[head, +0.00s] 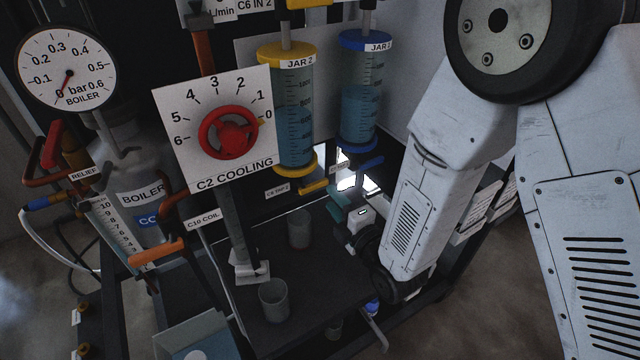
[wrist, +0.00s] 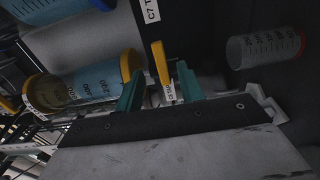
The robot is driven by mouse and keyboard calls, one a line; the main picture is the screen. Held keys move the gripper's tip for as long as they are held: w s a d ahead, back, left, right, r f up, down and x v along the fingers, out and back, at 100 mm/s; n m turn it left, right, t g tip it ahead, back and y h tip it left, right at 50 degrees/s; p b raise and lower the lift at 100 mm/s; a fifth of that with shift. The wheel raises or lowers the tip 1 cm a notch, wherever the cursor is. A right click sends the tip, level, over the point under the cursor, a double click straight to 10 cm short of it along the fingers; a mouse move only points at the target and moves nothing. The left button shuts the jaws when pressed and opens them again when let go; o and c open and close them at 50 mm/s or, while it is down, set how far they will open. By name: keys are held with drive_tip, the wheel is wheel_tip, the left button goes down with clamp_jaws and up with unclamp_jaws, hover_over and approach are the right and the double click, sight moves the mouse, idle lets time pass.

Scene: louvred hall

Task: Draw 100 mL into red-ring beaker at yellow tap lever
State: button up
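The yellow tap lever (head: 313,186) is under the yellow-capped jar (head: 293,110), beside a tap label. In the wrist view the yellow lever (wrist: 160,62) lies between the teal fingers of my gripper (wrist: 159,70), with a visible gap on each side. My gripper is open; in the head view its teal fingers (head: 336,200) are just right of the lever, partly hidden. A clear beaker with a reddish band near its base (head: 299,230) stands on the dark bench below the lever. It also shows in the wrist view (wrist: 263,48), where its ring is orange-red.
A second clear beaker (head: 274,301) stands nearer on the dark bench (head: 330,285). A blue-capped jar (head: 361,95) hangs right of the yellow one, with a blue lever (head: 360,163) below.

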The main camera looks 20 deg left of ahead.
sight(321, 186)
drive_tip(key=shift+x, duration=3.4)
clamp_jaws()
